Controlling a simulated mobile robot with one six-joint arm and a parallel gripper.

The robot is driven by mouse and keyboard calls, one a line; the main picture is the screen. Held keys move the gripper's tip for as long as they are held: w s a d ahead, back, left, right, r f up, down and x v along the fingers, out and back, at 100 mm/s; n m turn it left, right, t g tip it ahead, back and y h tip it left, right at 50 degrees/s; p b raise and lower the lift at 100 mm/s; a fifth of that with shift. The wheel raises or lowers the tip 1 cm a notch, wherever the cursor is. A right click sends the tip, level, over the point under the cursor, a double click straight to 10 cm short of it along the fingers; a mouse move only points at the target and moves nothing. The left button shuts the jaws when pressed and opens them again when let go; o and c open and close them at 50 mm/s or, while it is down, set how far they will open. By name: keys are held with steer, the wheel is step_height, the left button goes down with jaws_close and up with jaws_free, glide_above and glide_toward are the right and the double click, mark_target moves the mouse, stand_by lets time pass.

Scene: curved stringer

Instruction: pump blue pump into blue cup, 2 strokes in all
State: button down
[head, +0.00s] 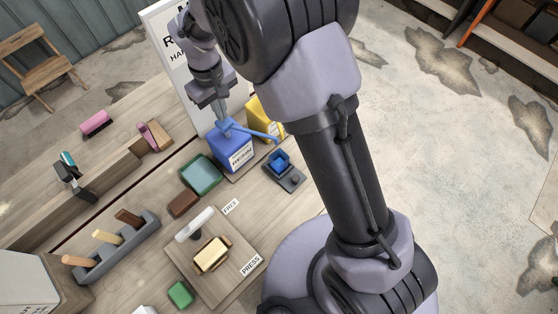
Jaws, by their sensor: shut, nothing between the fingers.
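The blue pump (234,153) is a boxy blue bottle with a white label, upright on the bench. Its blue nozzle points right, toward the blue cup. The blue cup (279,160) is a small square cup in a dark holder, just right of the pump. My gripper (221,114) points down directly over the pump's head, shut with nothing between its fingers. Its tips are at or very near the top of the pump head; I cannot tell whether they touch. What is inside the cup cannot be made out.
A yellow pump (257,112) stands behind the blue one, partly hidden by my arm. A green tray (201,174) and a brown block (183,203) lie to the left. A press board (237,268) and a tool rack (119,246) are nearer. A white sign (172,60) stands behind.

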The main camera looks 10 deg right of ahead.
steer(key=shift+f, duration=0.15)
steer(key=shift+f+b, duration=1.35)
steer(key=shift+f, duration=0.45)
steer(key=shift+r+p, duration=1.55)
steer(key=shift+r, duration=0.4)
step_height(320, 180, up, 6)
steer(key=p, duration=0.4)
steer(key=shift+p, duration=0.4)
